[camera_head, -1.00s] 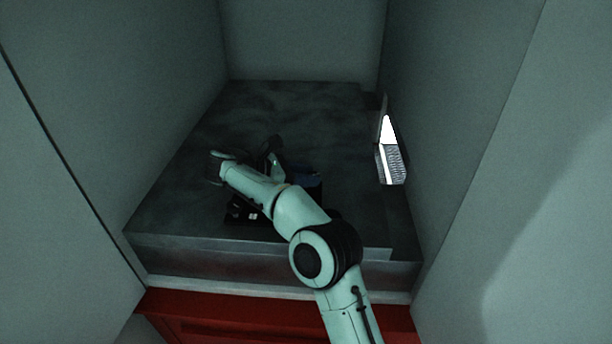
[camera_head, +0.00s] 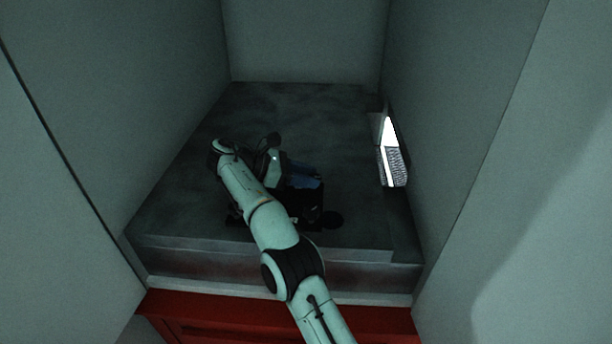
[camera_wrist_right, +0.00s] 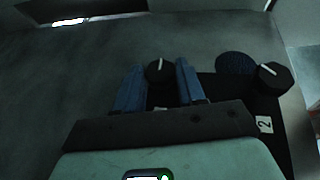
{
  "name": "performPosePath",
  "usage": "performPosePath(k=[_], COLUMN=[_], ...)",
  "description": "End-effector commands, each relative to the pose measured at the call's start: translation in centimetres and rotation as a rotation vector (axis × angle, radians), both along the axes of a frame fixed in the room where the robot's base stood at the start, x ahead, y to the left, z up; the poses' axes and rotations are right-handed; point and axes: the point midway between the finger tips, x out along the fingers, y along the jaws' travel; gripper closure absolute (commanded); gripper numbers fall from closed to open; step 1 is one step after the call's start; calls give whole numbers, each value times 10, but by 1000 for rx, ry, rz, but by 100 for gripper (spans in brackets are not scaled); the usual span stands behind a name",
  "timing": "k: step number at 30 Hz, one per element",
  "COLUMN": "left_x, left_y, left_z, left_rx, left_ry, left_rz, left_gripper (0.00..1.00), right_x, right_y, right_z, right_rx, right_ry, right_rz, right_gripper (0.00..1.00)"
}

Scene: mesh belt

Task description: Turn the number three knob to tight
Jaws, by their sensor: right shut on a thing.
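My right gripper (camera_head: 304,177) is low over a black panel on the dark slab. In the right wrist view its two blue fingers (camera_wrist_right: 160,86) are closed in on both sides of a black round knob (camera_wrist_right: 158,71). The knob's white pointer line stands nearly upright in that picture. Its label is mostly hidden behind the gripper, so I cannot read its number. A second black knob (camera_wrist_right: 275,80) with a slanted white line stands to the right, beside a white label "2" (camera_wrist_right: 264,124). The tight mark is not visible. My left gripper is out of view.
The dark slab (camera_head: 320,110) sits in a narrow recess between pale walls, above a red front (camera_head: 280,310). A bright opening with a mesh belt (camera_head: 394,165) is in the right wall. A dark round part (camera_wrist_right: 236,63) stands between the knobs in the wrist view.

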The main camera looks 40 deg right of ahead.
Motion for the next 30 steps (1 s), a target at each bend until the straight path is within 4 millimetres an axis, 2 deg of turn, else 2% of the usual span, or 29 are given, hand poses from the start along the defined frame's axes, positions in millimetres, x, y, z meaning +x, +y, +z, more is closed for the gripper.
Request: performPosePath(k=[8, 9, 11, 12, 30], left_x=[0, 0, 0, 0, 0], left_y=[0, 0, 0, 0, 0], left_z=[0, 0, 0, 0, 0], left_rx=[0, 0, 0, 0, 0], left_ry=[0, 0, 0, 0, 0], left_rz=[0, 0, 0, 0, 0], left_gripper=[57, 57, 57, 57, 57], right_x=[0, 0, 0, 0, -2], right_y=[0, 0, 0, 0, 0], right_z=[-2, -2, -2, -2, 0], right_rx=[3, 3, 3, 2, 4], right_ry=[4, 4, 4, 4, 3], right_rz=[-1, -1, -1, 0, 56], right_gripper=[91, 57, 38, 35, 35])
